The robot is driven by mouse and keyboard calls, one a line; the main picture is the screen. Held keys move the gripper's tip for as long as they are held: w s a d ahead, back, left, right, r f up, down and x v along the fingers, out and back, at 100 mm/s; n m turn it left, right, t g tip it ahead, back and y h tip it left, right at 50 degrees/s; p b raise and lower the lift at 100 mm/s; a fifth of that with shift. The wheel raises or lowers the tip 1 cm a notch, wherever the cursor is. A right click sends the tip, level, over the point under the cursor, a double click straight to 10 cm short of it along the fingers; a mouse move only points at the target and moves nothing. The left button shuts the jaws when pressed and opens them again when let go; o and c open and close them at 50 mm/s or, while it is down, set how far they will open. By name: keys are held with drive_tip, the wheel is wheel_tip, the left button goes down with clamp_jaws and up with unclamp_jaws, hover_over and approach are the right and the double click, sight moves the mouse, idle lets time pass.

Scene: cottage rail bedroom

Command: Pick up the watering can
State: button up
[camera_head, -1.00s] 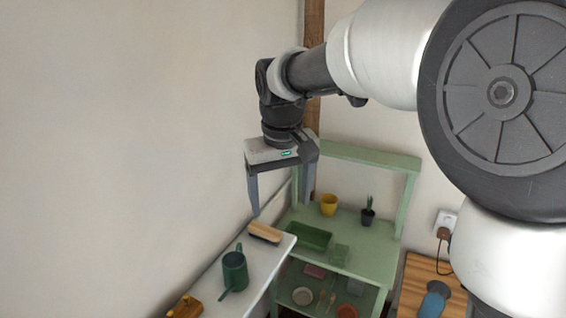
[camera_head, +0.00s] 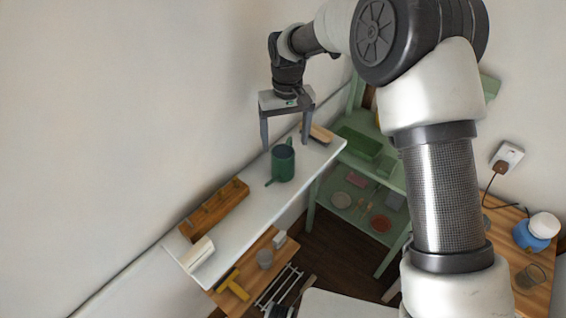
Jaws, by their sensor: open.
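The dark green watering can (camera_head: 283,163) stands upright on the white shelf (camera_head: 235,222) along the left wall. Its spout points down-left in the picture. My gripper (camera_head: 286,146) is open with its fingers pointing down. In the picture the fingertips lie just over the top of the can, one at each side. I cannot tell from this view whether they are above the can or behind it, and no contact can be made out.
A wooden brush (camera_head: 318,133) lies at the shelf's far end. A wooden rack (camera_head: 213,208) and a white block (camera_head: 197,253) lie at the near end. A green potting bench (camera_head: 352,212) stands beyond. A wooden table (camera_head: 533,285) is at right.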

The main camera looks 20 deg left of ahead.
sight(283, 152)
drive_tip(key=f, duration=0.8)
drive_tip(key=shift+s+a+f+p, duration=0.1)
drive_tip(key=shift+a+p, duration=0.15)
drive_tip(key=shift+p, duration=0.1)
drive_tip(key=c, duration=1.5)
